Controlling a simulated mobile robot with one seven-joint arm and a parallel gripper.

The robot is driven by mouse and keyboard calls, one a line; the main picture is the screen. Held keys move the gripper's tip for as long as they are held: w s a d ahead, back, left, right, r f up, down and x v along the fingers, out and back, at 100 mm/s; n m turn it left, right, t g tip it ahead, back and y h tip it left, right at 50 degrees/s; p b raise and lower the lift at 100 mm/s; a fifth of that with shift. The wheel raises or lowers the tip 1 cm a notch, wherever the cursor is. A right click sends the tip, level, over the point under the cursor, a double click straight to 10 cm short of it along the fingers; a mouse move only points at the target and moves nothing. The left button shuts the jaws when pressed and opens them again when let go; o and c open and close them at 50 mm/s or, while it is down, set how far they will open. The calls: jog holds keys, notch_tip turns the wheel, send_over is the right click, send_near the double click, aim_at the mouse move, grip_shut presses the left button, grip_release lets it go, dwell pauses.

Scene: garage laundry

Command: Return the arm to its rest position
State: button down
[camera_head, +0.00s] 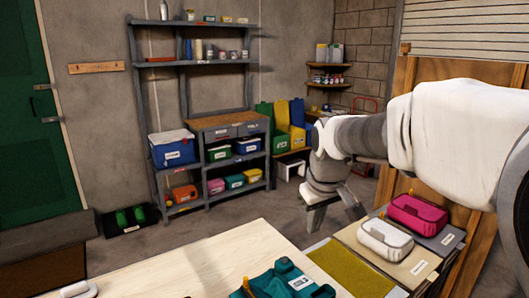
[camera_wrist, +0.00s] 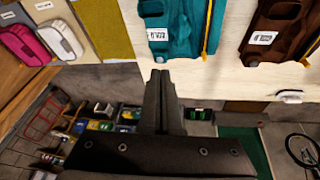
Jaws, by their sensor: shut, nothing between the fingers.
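My arm reaches in from the right in the camera_head view, above and behind the pale table. My gripper (camera_wrist: 161,78) shows in the wrist view with its two dark fingers together and nothing between them. My gripper is apart from the bag. A brown bag (camera_wrist: 278,28) with a label lies beside the teal one in the wrist view.
A white pouch (camera_head: 385,238) and a pink pouch (camera_head: 418,213) lie on mats at the right, next to a mustard cloth (camera_head: 350,268). A wooden panel (camera_head: 455,85) stands behind my arm. A grey shelf (camera_head: 213,128) with bins stands at the back wall. Floor left of the shelf is mostly clear.

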jog(key=s+d+m, duration=0.1)
jog(key=s+m, duration=0.1)
jog(key=s, duration=0.9)
jog(key=s+d+m+t, duration=0.1)
jog(key=s+d+m, duration=0.1)
jog(key=s, duration=0.9)
jog(key=shift+f+t, duration=0.25)
jog(key=shift+t, duration=0.05)
jog(key=shift+s+d, duration=0.1)
jog(key=shift+s, duration=0.05)
